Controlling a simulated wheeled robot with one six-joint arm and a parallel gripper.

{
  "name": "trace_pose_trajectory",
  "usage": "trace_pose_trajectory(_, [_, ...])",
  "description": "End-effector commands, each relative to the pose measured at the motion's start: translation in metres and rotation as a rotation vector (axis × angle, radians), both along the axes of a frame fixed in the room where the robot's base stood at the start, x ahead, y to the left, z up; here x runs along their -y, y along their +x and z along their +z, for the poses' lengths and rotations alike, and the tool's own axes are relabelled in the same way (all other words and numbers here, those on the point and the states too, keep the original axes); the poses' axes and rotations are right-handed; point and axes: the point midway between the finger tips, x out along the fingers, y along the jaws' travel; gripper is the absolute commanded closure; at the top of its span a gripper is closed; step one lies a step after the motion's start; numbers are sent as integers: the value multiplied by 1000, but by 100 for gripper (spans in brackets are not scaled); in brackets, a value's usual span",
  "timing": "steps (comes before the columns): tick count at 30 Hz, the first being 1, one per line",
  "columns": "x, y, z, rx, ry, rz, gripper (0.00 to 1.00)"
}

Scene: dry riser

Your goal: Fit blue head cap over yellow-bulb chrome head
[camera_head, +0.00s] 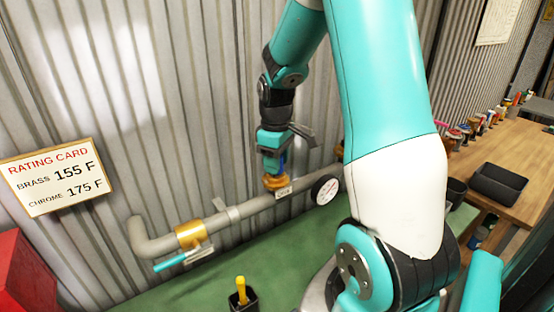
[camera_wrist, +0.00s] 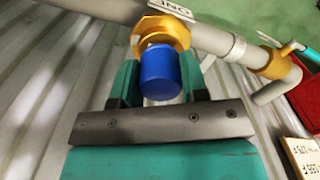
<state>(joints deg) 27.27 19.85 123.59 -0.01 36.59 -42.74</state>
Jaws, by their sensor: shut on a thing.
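My gripper (camera_head: 273,165) points down at a brass fitting (camera_head: 275,182) on the grey pipe. In the wrist view my gripper (camera_wrist: 160,72) is shut on the blue cap (camera_wrist: 160,74), which sits between the teal fingers. The cap's far end is against or just in front of the brass hex fitting (camera_wrist: 163,28); I cannot tell whether they touch. In the head view only a sliver of the blue cap (camera_head: 282,161) shows beside the fingers. No chrome head or yellow bulb can be made out; the cap and fingers hide that spot.
A tag reading ONE (camera_head: 284,192) is by the fitting. A round gauge (camera_head: 325,190) is to its right, a brass valve (camera_head: 190,236) with a teal lever to its left. A black cup (camera_head: 243,300) with a yellow item stands in front. Corrugated wall is close behind.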

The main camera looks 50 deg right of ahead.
Motion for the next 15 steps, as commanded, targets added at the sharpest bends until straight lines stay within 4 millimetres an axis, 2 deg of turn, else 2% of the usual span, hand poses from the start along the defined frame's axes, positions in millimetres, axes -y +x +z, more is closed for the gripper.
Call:
trace_pose_trajectory(2, [0, 0, -3, 0, 0, 0, 81])
trace_pose_trajectory(3, [0, 0, -2, 0, 0, 0, 51])
trace_pose_trajectory(6, [0, 0, -2, 0, 0, 0, 30])
trace_pose_trajectory(15, [0, 0, 0, 1, -1, 0, 30])
